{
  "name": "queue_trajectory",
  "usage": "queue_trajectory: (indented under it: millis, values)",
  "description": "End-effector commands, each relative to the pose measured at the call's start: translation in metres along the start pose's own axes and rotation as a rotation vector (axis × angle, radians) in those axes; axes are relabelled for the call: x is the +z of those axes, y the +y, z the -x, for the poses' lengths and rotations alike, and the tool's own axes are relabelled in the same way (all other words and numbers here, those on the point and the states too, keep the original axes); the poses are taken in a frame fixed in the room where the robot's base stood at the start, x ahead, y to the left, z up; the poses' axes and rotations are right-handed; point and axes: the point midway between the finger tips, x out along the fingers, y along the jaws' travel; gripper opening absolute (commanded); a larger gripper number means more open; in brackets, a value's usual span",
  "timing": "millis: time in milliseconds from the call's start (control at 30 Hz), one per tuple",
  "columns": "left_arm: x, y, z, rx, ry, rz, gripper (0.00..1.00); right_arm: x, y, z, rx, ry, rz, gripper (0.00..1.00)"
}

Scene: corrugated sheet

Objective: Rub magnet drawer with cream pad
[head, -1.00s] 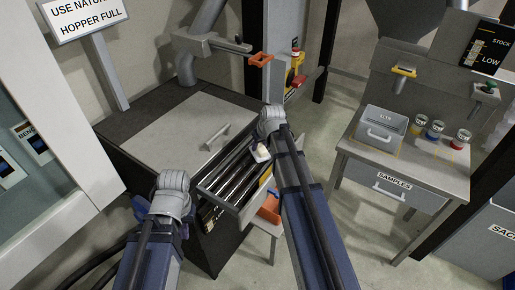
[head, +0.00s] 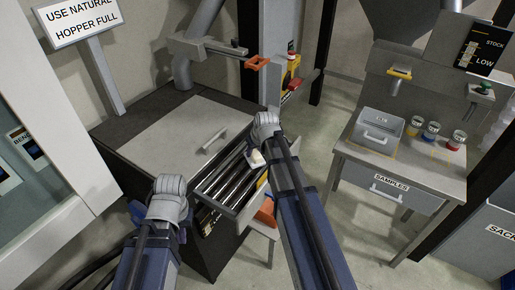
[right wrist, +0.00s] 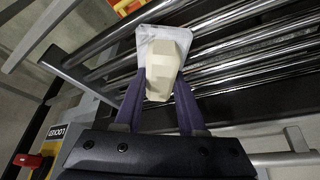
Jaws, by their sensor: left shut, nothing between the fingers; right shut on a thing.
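The magnet drawer (head: 245,208) is pulled out of a dark cabinet, and its shiny parallel tubes show in both views. My right gripper (right wrist: 160,88) is shut on the cream pad (right wrist: 165,65), a cream block with a wider whitish base. The pad is over the tubes, and its base seems to lie at or on them; exact contact cannot be told. In the head view the pad (head: 257,158) is near the drawer's far right part, below my right wrist. My left gripper (head: 138,210) is left of the drawer, empty and shut, mostly hidden by my wrist.
The cabinet's grey top panel with a handle (head: 214,138) lies behind the drawer. An orange-handled bar (head: 256,62) stands above. At right is a bench with a grey box (head: 378,130), several small jars and a samples drawer (head: 391,190). An orange item (head: 266,212) sits beside the drawer.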

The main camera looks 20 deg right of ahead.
Motion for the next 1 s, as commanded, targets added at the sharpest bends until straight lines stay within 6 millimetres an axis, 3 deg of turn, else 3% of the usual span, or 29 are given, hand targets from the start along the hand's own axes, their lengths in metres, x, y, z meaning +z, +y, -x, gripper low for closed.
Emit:
queue_trajectory:
  millis: [333, 733, 1000]
  values:
    - [0.0, 0.0, 0.0, 0.0, 0.0, 0.0, 0.0, 0.005, -0.007, 0.002, -0.001, -0.002, 0.001, 0.0]
    - [0.0, 0.0, 0.001, 0.0, 0.0, 0.0, 0.0, 0.02, -0.032, 0.009, -0.002, -0.001, 0.002, 0.0]
    - [0.0, 0.0, 0.0, 0.0, 0.0, 0.0, 0.0, 0.021, -0.035, 0.01, -0.001, -0.001, 0.0, 0.0]
